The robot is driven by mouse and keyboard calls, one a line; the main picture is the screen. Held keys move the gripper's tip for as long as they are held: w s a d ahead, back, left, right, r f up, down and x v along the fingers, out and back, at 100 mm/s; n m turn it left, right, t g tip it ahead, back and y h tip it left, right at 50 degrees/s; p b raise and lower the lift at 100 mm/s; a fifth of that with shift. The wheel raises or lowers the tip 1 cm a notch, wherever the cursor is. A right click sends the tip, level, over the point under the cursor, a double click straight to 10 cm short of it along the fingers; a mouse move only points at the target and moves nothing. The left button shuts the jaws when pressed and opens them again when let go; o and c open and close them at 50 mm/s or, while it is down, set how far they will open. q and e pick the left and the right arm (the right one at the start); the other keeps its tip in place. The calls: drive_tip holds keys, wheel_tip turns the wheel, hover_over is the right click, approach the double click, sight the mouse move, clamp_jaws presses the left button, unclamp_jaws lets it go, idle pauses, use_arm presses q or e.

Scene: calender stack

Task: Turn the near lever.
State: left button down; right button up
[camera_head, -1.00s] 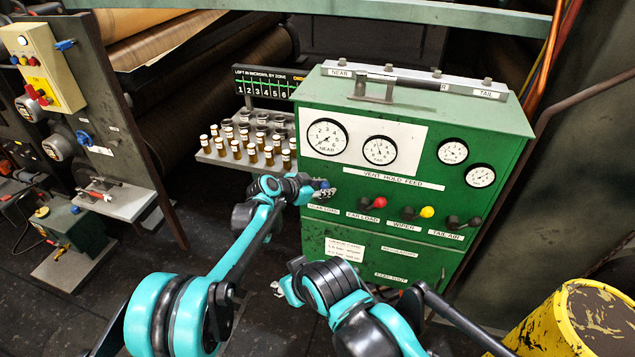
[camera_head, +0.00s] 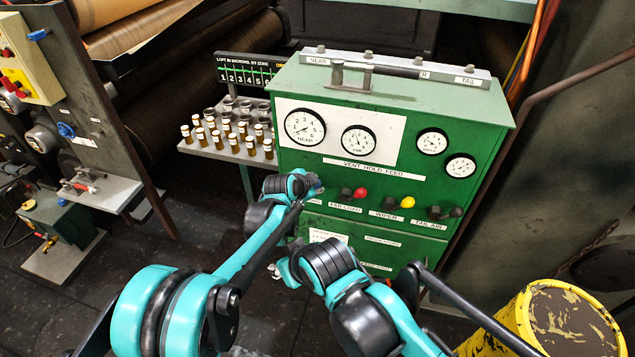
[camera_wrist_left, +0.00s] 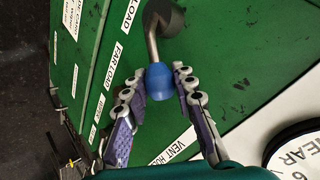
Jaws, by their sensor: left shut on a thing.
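The near lever shows in the left wrist view as a bent metal stem with a dark hub and a blue knob (camera_wrist_left: 170,82). My left gripper (camera_wrist_left: 163,98) has its fingers on both sides of the blue knob and is shut on it. In the head view my left gripper (camera_head: 314,186) is at the left end of the lever row on the green cabinet (camera_head: 400,86), and it mostly hides the near lever. The NEAR gauge (camera_head: 304,126) is above it. My right gripper (camera_head: 283,271) is low in front of the cabinet, and its fingers are too small to read.
The far load lever with a red knob (camera_head: 360,193), the wiper lever with a yellow knob (camera_head: 407,202) and the black tail air lever (camera_head: 445,212) sit to the right. A rack of vials (camera_head: 232,134) stands left of the cabinet. A yellow drum (camera_head: 540,318) is at lower right.

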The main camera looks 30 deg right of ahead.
use_arm(q)
drive_tip(key=c, duration=1.2)
unclamp_jaws()
drive_tip(key=shift+f, duration=0.1)
drive_tip(key=v, duration=1.2)
